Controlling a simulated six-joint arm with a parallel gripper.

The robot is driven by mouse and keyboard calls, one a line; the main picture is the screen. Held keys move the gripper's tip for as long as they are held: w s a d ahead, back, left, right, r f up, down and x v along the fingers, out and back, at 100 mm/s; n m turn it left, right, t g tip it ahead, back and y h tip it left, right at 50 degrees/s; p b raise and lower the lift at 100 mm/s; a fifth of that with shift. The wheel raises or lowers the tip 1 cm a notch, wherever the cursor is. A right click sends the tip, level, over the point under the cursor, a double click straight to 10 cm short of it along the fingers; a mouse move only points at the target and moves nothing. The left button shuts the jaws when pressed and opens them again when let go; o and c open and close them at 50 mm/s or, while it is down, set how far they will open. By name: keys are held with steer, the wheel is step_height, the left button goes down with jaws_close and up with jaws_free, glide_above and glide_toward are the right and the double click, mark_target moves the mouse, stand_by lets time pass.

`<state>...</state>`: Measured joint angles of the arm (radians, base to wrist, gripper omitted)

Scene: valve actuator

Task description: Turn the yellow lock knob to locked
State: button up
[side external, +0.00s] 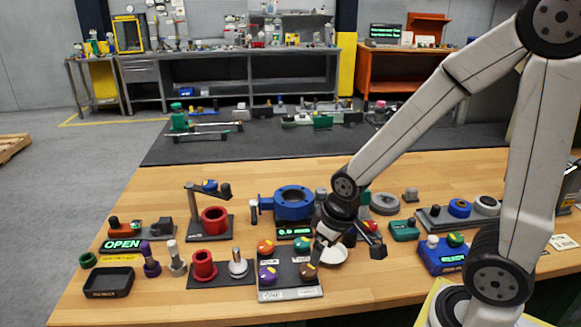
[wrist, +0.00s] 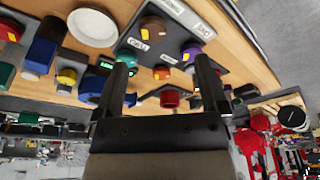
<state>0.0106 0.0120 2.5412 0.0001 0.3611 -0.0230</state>
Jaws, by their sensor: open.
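My gripper (wrist: 163,72) is open, with empty space between its two dark fingers. In the side external view my gripper (side external: 324,240) hangs low beside the right edge of a grey knob panel (side external: 290,294). The panel carries an orange knob (side external: 265,246), a purple knob (side external: 267,272), a brown knob (side external: 308,271) and a teal knob, which shows in the wrist view (wrist: 128,54). These knobs have yellow pointer marks. A small yellow knob (wrist: 67,77) shows at the left of the wrist view. I cannot tell which is the lock knob or its setting.
A white round dish (side external: 333,257) stands right of the panel, close to my gripper. A blue flange valve (side external: 293,204) and a green-lit display (side external: 295,232) stand behind. A blue box (side external: 440,260) with knobs stands right. Wood is clear at the back left.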

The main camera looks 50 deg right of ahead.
steer(key=w+d+n+g, duration=0.1)
steer(key=w+d+n, duration=0.1)
steer(key=w+d, duration=0.2)
steer(key=w+d+n, duration=0.2)
steer(key=w+d, duration=0.2)
steer(key=d, duration=0.7)
steer(key=w+d+n+g, duration=0.1)
steer(key=w+d+n, duration=0.1)
steer(key=w+d, duration=0.3)
steer(key=shift+d+f+g, duration=0.15)
steer(key=shift+d+f, duration=0.05)
steer(key=shift+d, duration=0.55)
steer(key=shift+d+f+g, duration=0.15)
steer(key=shift+d, duration=0.55)
steer(key=shift+f, duration=0.1)
steer(key=shift+w+f, duration=0.1)
steer(key=shift+f, duration=3.7)
jaws_close()
